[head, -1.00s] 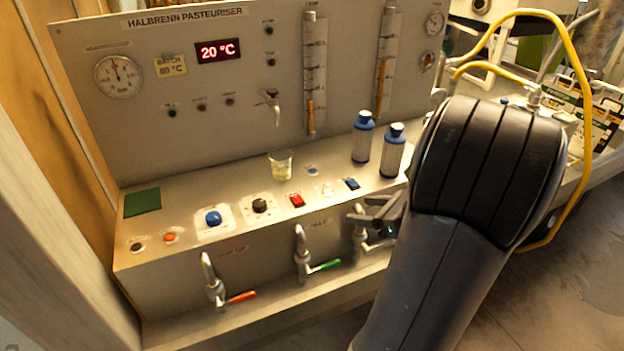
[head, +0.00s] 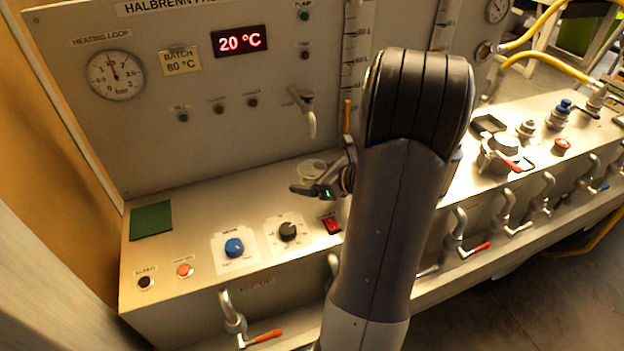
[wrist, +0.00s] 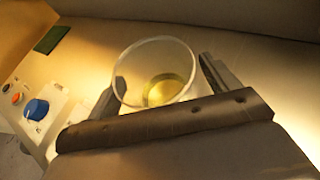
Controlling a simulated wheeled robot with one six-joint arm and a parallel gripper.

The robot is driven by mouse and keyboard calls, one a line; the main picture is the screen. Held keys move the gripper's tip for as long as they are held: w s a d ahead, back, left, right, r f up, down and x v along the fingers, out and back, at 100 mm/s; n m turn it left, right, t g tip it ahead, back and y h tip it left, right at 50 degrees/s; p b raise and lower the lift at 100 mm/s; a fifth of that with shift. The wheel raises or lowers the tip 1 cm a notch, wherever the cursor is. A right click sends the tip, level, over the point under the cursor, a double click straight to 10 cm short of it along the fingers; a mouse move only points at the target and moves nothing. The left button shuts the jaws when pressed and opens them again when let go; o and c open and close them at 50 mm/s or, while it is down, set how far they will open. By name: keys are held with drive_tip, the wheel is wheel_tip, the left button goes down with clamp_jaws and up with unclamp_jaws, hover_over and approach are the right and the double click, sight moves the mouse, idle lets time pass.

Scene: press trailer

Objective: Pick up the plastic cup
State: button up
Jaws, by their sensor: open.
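The plastic cup (wrist: 150,58) is clear and upright, with some yellow liquid in the bottom. In the wrist view it lies between the two fingers of my open gripper (wrist: 165,80), one finger at its left and one at its right. I cannot tell whether either finger touches it. In the head view only part of the cup (head: 311,168) shows behind my gripper (head: 322,182), on the console top below the tap. My arm hides the area to the right.
A green pad (head: 150,220), blue knob (head: 234,247), black knob (head: 288,231) and red switch (head: 332,225) are on the console top. A metal tap (head: 304,110) sticks out from the panel above the cup. Levered valves line the front.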

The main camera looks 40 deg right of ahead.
drive_tip(key=shift+c, duration=0.4)
drive_tip(key=c, duration=1.1)
drive_tip(key=shift+r, duration=0.15)
drive_tip(key=shift+r, duration=4.85)
